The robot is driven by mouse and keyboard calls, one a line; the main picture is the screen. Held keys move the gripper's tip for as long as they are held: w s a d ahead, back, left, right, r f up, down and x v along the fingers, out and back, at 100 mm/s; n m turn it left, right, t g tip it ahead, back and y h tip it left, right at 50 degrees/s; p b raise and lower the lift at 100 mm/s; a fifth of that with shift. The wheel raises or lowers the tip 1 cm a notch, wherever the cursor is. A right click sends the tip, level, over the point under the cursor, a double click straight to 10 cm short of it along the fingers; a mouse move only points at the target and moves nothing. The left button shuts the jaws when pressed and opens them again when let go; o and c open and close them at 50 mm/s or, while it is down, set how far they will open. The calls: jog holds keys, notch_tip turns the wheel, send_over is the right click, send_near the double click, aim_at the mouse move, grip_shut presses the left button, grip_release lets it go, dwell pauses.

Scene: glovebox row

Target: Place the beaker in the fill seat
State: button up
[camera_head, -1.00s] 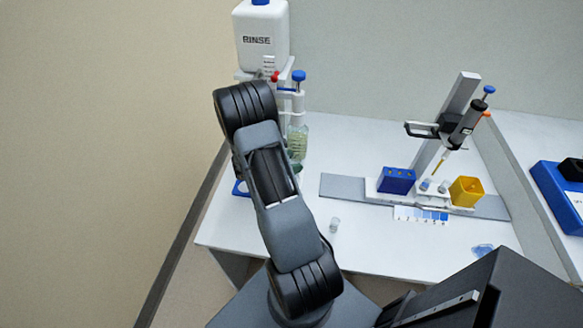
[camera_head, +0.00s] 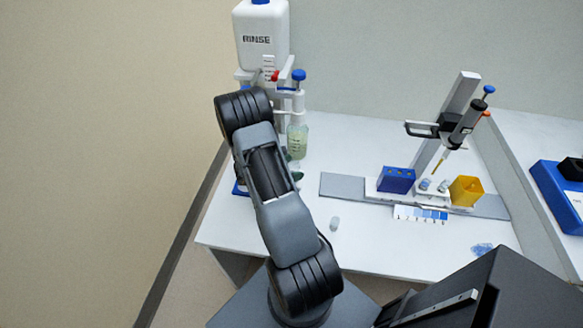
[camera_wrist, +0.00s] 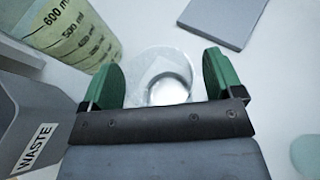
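In the wrist view my gripper (camera_wrist: 162,78) has two green fingers spread wide apart. A clear, round, ring-like thing (camera_wrist: 167,91) shows between them, with gaps on both sides. It may be the beaker or the fill seat seen from above; I cannot tell which. In the head view my own arm hides most of my gripper; only a bit of dark green shows near the graduated bottle (camera_head: 297,141). That bottle, with pale yellow-green liquid, also shows in the wrist view (camera_wrist: 72,30), left of my gripper.
A grey box marked WASTE (camera_wrist: 32,120) stands close to the left finger. The RINSE jug (camera_head: 262,45) stands behind my arm. A blue rack (camera_head: 397,180) and yellow box (camera_head: 466,191) are to the right.

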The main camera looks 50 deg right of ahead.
jog(key=shift+r+p, duration=0.3)
jog(key=b+v, duration=0.2)
jog(key=v, duration=0.9)
jog(key=s+a+r+m+t+y, duration=0.4)
jog(key=a+r+m+y, duration=0.2)
jog(key=a, duration=0.4)
jog(key=s+a+r+m+t+y, duration=0.4)
jog(key=s+a+r+m+y, duration=0.1)
jog(key=a+r, duration=0.6)
jog(key=m+y, duration=0.1)
jog(key=m, duration=0.1)
jog(key=shift+s+a+r+m+t+y, duration=0.15)
jog(key=shift+s+r+m+t+y, duration=0.15)
jog(key=shift+m, duration=0.1)
